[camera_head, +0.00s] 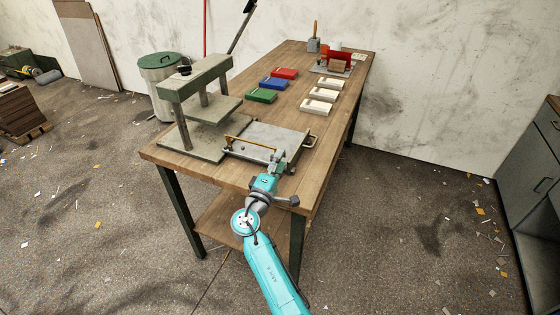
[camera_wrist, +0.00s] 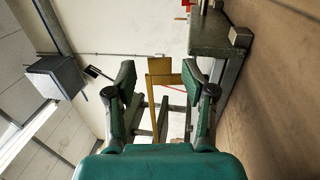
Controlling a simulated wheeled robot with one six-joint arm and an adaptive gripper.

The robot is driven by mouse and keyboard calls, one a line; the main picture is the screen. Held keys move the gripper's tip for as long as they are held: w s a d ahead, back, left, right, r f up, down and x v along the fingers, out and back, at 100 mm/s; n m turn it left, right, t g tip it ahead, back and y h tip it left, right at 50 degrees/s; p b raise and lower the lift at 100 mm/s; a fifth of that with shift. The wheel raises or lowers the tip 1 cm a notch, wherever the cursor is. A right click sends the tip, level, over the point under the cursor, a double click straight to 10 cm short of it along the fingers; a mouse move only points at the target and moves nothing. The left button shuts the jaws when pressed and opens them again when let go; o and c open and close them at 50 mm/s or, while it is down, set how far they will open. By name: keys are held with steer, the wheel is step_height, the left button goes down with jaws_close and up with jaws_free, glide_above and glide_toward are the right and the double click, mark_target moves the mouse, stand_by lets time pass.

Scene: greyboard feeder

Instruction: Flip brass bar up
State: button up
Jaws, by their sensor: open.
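The brass bar (camera_head: 248,142) runs along the near edge of a grey plate (camera_head: 272,135) on the wooden workbench. In the head view its right end is close to my gripper (camera_head: 277,160), which is partly hidden by my own wrist. In the wrist view my gripper (camera_wrist: 162,88) is open, with one green-padded finger on each side. A corner of the brass bar (camera_wrist: 152,100) shows between and beyond the fingertips. I cannot tell whether a finger touches it.
A grey-green press frame (camera_head: 195,85) stands left of the plate. Green (camera_head: 261,96), blue (camera_head: 272,83) and red (camera_head: 285,73) boxes and several white ones (camera_head: 316,106) lie farther back. A metal handle (camera_head: 309,140) is at the plate's right. The bench's right front is clear.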

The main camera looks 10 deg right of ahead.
steer(key=v, duration=0.7)
steer(key=shift+s+a+f, duration=0.1)
steer(key=shift+s+a, duration=0.1)
stand_by(0.4)
